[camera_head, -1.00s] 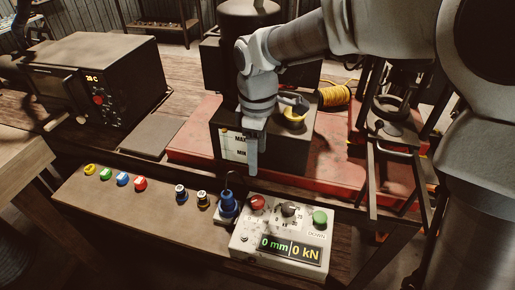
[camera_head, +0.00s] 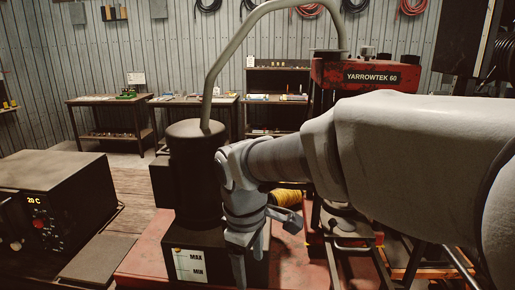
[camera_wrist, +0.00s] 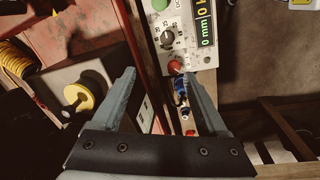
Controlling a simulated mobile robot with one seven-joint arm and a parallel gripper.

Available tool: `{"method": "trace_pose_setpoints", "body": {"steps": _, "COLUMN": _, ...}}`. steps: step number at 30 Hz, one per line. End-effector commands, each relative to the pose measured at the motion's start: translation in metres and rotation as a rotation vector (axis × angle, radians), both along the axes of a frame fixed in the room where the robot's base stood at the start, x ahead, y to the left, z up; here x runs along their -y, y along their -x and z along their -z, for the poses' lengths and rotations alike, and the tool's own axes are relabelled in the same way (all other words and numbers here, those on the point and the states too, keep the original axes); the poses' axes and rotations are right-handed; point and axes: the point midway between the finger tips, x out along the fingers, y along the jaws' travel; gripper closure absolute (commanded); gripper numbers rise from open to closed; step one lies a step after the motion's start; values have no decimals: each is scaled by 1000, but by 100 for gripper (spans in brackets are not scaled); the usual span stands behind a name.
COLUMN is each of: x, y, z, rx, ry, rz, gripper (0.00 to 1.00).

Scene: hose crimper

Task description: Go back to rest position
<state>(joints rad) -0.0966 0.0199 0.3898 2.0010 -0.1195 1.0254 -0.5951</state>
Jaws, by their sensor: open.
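My gripper (camera_wrist: 160,74) is open and empty in the wrist view, its two fingers spread apart. Below it in that view is the control box (camera_wrist: 205,58) with a green button (camera_wrist: 160,4), a dark dial (camera_wrist: 167,38), a red button (camera_wrist: 176,66) and a lit display (camera_wrist: 205,26). A blue part (camera_wrist: 181,90) shows between the fingers, lower down. In the head view my gripper (camera_head: 241,268) points down in front of the dark box (camera_head: 222,262) with the MAX/MIN label; its fingertips are cut off by the lower edge.
A dark unit reading 20 C (camera_head: 60,205) stands at left. A dark cylinder (camera_head: 195,165) with a bent pipe (camera_head: 225,65) rises behind my gripper. The red YARROWTEK 60 machine (camera_head: 365,75) is at right. Side tables (camera_head: 110,100) stand along the back wall.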

Motion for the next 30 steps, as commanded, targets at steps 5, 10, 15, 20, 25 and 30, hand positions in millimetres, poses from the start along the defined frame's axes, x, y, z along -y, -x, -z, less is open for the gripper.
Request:
{"method": "trace_pose_setpoints", "body": {"steps": 5, "x": 54, "y": 25, "z": -26, "rx": 108, "ry": -39, "rz": 285, "gripper": 23}}
{"method": "trace_pose_setpoints", "body": {"steps": 10, "x": 98, "y": 55, "z": -41, "rx": 199, "ry": -114, "rz": 554, "gripper": 23}}
{"method": "trace_pose_setpoints", "body": {"steps": 15, "x": 132, "y": 88, "z": -46, "rx": 277, "ry": -223, "rz": 808, "gripper": 23}}
{"method": "trace_pose_setpoints", "body": {"steps": 20, "x": 151, "y": 112, "z": -44, "rx": 320, "ry": -321, "rz": 983, "gripper": 23}}
{"method": "trace_pose_setpoints", "body": {"steps": 25, "x": 159, "y": 123, "z": -42, "rx": 340, "ry": -378, "rz": 1071, "gripper": 23}}
{"method": "trace_pose_setpoints", "body": {"steps": 30, "x": 159, "y": 124, "z": -41, "rx": 340, "ry": -384, "rz": 1082, "gripper": 23}}
